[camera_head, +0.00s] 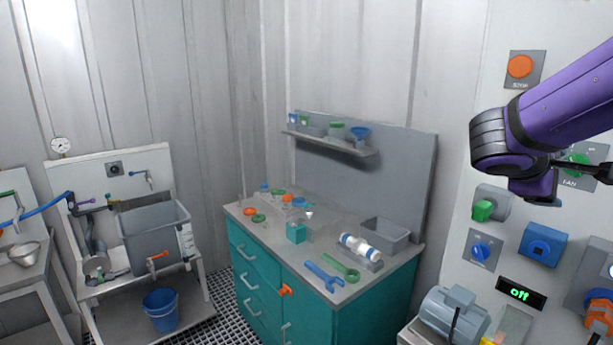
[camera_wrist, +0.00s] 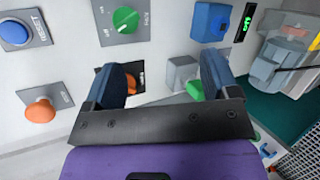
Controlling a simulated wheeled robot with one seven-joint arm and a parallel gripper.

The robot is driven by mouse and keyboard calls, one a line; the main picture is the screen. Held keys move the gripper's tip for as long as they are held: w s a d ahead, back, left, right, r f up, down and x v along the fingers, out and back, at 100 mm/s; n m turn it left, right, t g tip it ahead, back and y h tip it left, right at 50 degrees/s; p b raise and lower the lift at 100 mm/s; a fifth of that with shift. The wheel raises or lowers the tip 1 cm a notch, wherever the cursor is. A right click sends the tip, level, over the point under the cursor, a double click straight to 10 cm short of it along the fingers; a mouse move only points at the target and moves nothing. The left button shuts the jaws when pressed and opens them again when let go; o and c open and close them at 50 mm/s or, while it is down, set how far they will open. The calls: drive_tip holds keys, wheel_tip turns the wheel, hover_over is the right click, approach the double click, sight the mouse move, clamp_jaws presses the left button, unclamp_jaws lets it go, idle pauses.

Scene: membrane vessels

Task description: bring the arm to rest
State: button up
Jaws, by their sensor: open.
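My purple arm reaches in from the right in the head view, its wrist bent in front of the control panel (camera_head: 455,225). My gripper (camera_head: 603,171) shows there only in part, as dark pieces near the right edge, close to the green FAN knob (camera_head: 578,163). In the wrist view my gripper (camera_wrist: 164,72) has two dark fingers set wide apart, with nothing held between them. The panel face lies beyond the fingertips. An orange part (camera_wrist: 138,79) shows beside the left finger and a green switch (camera_wrist: 195,89) beside the right one; contact cannot be told.
The panel bears an orange stop button (camera_head: 520,66), a blue knob (camera_head: 481,251), a blue box (camera_head: 543,245) and a display reading "Off" (camera_head: 520,293). A grey motor (camera_head: 453,317) stands below. A teal workbench (camera_head: 322,305) with tools and a sink stand (camera_head: 150,240) are further left.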

drive_tip(key=s+a+f+m+y, duration=0.1)
drive_tip(key=s+a+m+y, duration=0.3)
drive_tip(key=s, duration=0.4)
drive_tip(key=s+a+f+m+y, duration=0.1)
drive_tip(key=s+a+m+y, duration=0.3)
drive_tip(key=s+a+y, duration=0.3)
drive_tip(key=shift+s+f+t+y, duration=0.2)
drive_tip(key=shift+s+t+y, duration=0.1)
drive_tip(key=shift+s+y, duration=0.4)
